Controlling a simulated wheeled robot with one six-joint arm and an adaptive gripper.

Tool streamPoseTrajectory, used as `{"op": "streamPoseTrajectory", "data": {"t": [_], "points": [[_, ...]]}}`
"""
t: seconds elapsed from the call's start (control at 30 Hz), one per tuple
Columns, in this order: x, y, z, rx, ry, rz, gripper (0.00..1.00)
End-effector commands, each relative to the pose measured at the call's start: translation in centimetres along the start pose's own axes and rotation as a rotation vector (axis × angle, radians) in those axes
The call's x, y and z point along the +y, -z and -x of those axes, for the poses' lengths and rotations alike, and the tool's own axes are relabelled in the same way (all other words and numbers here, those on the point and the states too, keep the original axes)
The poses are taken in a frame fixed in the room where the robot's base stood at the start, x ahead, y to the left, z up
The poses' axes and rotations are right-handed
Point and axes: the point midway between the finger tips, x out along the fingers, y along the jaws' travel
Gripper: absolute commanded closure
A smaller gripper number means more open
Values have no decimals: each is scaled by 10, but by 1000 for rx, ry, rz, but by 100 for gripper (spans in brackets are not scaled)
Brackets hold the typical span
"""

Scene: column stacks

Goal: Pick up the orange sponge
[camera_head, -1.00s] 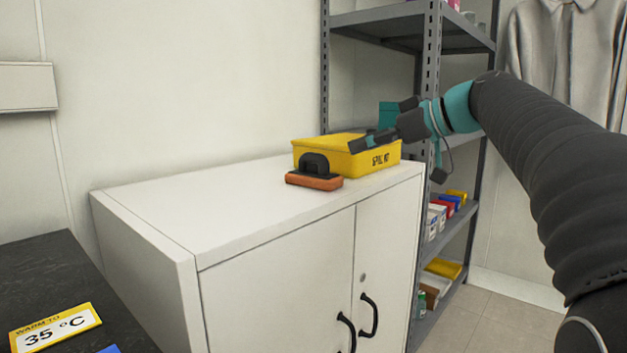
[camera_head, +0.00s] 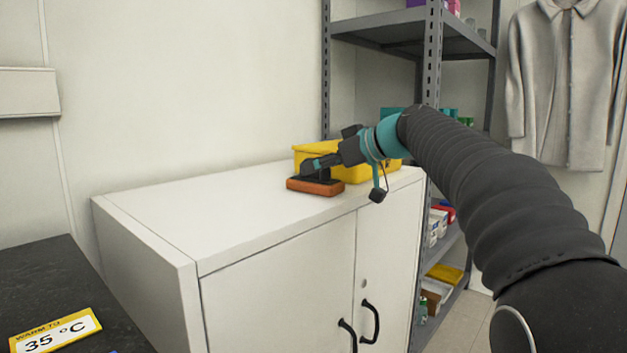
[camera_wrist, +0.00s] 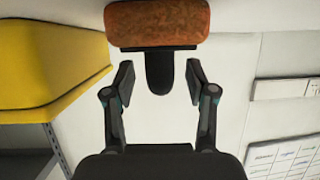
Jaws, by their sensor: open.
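The orange sponge (camera_head: 314,187) lies on the white cabinet top near its front right edge, with a black handle on it. In the wrist view the sponge (camera_wrist: 158,22) is at the top, and its black handle (camera_wrist: 159,72) points down between my fingertips. My gripper (camera_wrist: 159,80) is open, with one finger on each side of the handle and a gap on both sides. In the head view my gripper (camera_head: 312,165) is at the handle and partly covers it.
A yellow box (camera_head: 345,172) stands right behind the sponge, partly hidden by my arm. The white cabinet (camera_head: 190,206) top is clear to the left. A grey shelf rack (camera_head: 433,80) stands to the right, and a dark counter (camera_head: 45,270) is at the lower left.

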Motion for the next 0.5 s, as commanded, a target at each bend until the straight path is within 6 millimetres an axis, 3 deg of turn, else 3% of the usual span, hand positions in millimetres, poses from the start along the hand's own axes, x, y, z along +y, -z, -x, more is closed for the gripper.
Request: {"op": "streamPoseTrajectory", "data": {"t": [0.1,0.33,0.5], "points": [[0,0,-13,0,0,0,44],[0,0,-14,0,-1,0,44],[0,0,-14,0,-1,0,86]]}}
